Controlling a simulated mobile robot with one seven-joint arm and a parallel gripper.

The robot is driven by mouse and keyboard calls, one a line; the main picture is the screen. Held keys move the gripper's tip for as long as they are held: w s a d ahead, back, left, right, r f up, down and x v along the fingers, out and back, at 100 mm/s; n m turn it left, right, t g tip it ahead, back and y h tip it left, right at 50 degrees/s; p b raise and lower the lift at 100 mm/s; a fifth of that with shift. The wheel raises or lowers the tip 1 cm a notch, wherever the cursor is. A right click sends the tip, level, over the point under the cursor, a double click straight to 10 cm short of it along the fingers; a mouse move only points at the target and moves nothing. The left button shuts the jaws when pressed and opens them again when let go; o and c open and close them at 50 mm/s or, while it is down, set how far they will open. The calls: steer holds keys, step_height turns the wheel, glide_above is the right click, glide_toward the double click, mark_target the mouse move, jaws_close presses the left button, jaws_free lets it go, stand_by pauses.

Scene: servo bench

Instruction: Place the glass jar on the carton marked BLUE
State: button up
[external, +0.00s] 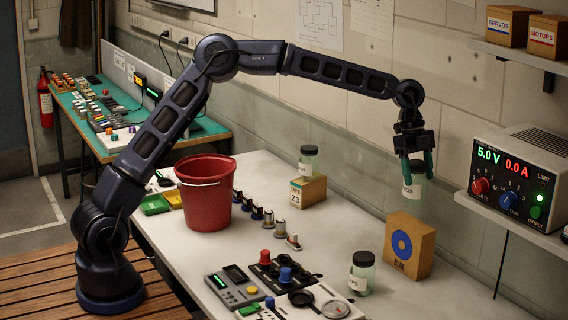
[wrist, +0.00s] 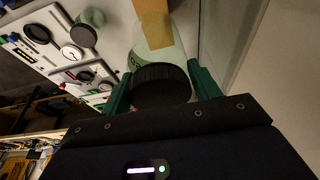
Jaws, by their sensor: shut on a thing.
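My gripper (external: 417,168) is shut on a glass jar (external: 411,191) with a pale label, held upright in the air above the carton marked BLUE (external: 425,263). That carton is tan with a blue ring and stands on the bench. There appears to be a gap between jar and carton. In the wrist view the jar's black lid (wrist: 161,84) sits between the green fingers of my gripper (wrist: 162,80). Part of the tan carton (wrist: 153,20) shows beyond the jar; the jar hides the rest.
A second jar (external: 361,275) stands on the bench left of the BLUE carton. A third jar (external: 308,161) stands on a carton marked Z3 (external: 313,190). A power supply (external: 520,180) sits on a shelf at right. A red bucket (external: 205,195) and several knobs lie left.

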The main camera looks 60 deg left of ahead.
mark_target(416, 193)
steer(key=shift+f, duration=3.1)
steer(key=shift+f, duration=0.1)
steer(key=o, duration=1.1)
steer(key=shift+c, duration=0.2)
